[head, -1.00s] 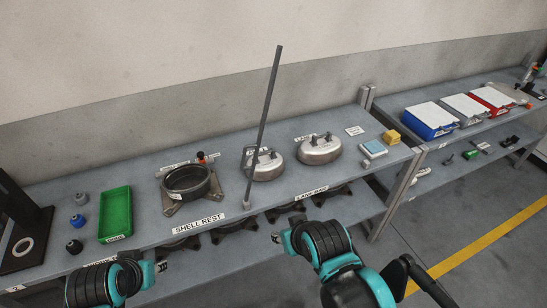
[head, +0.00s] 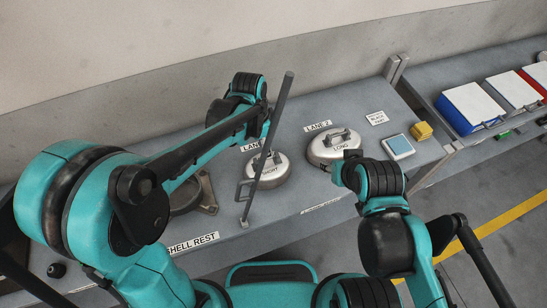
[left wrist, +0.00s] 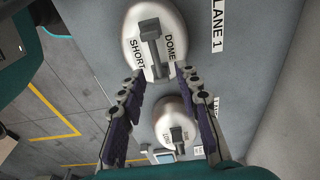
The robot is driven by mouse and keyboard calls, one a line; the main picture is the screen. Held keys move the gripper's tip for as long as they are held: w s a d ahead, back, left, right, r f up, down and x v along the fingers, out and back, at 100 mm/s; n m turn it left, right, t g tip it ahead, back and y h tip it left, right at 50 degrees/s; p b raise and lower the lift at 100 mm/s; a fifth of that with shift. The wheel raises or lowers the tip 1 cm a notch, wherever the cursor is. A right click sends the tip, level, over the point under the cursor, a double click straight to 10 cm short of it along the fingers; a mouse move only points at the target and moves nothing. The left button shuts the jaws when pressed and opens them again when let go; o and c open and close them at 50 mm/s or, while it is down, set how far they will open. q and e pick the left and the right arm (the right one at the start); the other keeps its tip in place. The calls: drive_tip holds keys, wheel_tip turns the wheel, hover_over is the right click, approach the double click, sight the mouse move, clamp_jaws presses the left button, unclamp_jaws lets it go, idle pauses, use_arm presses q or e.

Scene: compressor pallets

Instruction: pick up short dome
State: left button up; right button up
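The short dome (head: 267,172) is a silver rounded cap with a top handle, labelled "SHORT", on the shelf at lane 1. In the left wrist view the short dome (left wrist: 143,62) sits just ahead of my fingertips, its handle roughly centred between them. My left gripper (left wrist: 161,74) is open and empty, with its fingers apart. In the head view my left gripper (head: 264,136) is above and behind the dome, partly hidden by the upright rod. My right gripper (head: 338,175) is at the front right edge of the long dome (head: 328,149); its fingers are too small to judge.
A dark upright rod (head: 268,135) with a bracket stands in front of the short dome. The shell (head: 187,195) is partly behind my left arm. A blue-white box (head: 398,147) and yellow block (head: 422,131) lie right. The long dome also shows in the left wrist view (left wrist: 172,122).

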sight(267, 166)
use_arm(q)
drive_tip(key=shift+s+f, duration=0.3)
drive_tip(key=shift+f, duration=0.6)
drive_tip(key=f, duration=0.1)
drive_tip(key=f+b, duration=0.1)
drive_tip(key=f, duration=0.1)
drive_tip(key=f+b, duration=0.1)
drive_tip(key=f, duration=0.1)
drive_tip(key=shift+w+d, duration=0.15)
drive_tip(key=shift+d, duration=0.1)
clamp_jaws()
use_arm(e)
drive_tip(key=shift+s+a+f, duration=0.1)
drive_tip(key=shift+s+f, duration=0.05)
drive_tip(key=shift+f, duration=0.45)
drive_tip(key=shift+s+f, duration=0.1)
drive_tip(key=shift+f, duration=0.5)
